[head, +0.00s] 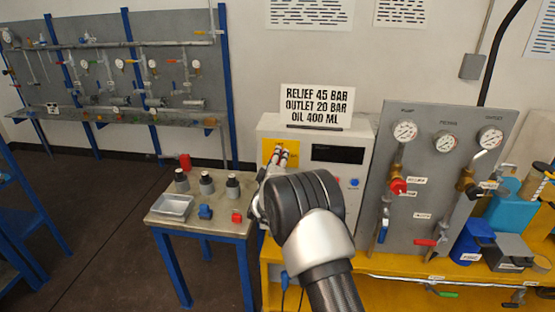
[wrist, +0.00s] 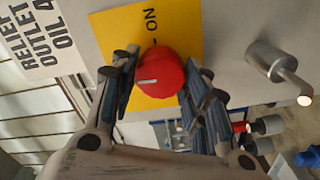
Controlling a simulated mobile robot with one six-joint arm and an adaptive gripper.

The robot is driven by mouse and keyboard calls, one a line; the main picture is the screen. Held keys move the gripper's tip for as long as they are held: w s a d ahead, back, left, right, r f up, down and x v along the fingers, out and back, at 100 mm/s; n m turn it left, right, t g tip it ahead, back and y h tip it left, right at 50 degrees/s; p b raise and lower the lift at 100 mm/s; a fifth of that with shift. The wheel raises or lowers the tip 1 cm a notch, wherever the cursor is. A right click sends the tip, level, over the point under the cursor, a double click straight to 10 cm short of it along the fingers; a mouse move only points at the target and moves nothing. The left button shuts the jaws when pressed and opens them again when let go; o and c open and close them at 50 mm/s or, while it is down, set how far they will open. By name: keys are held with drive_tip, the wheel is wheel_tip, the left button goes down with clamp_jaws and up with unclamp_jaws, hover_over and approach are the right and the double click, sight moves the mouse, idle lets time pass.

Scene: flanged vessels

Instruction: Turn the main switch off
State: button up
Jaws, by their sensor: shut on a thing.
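The main switch is a round red knob (wrist: 162,74) on a yellow plate (wrist: 105,30) with the word ON, seen in the wrist view. A short white mark on the knob lies toward the left of that picture, while ON is above the knob. My gripper (wrist: 160,80) has one finger on each side of the knob and is shut on it. In the head view my gripper (head: 282,158) reaches the grey cabinet's face at the yellow plate (head: 267,147); my wrist hides most of the knob.
The cabinet has a dark display (head: 338,153) and a sign (head: 317,106) on top. A metal peg (wrist: 272,62) sticks out near my fingers in the wrist view. A gauge panel (head: 440,180) stands right; a small table (head: 205,226) with parts stands left.

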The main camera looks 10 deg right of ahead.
drive_tip(key=shift+n, duration=0.5)
drive_tip(key=o, duration=1.1)
drive_tip(key=shift+c, duration=0.2)
drive_tip(key=shift+s, duration=0.1)
drive_tip(key=v, duration=1.1)
drive_tip(key=shift+s, duration=0.35)
drive_tip(key=shift+a, duration=0.15)
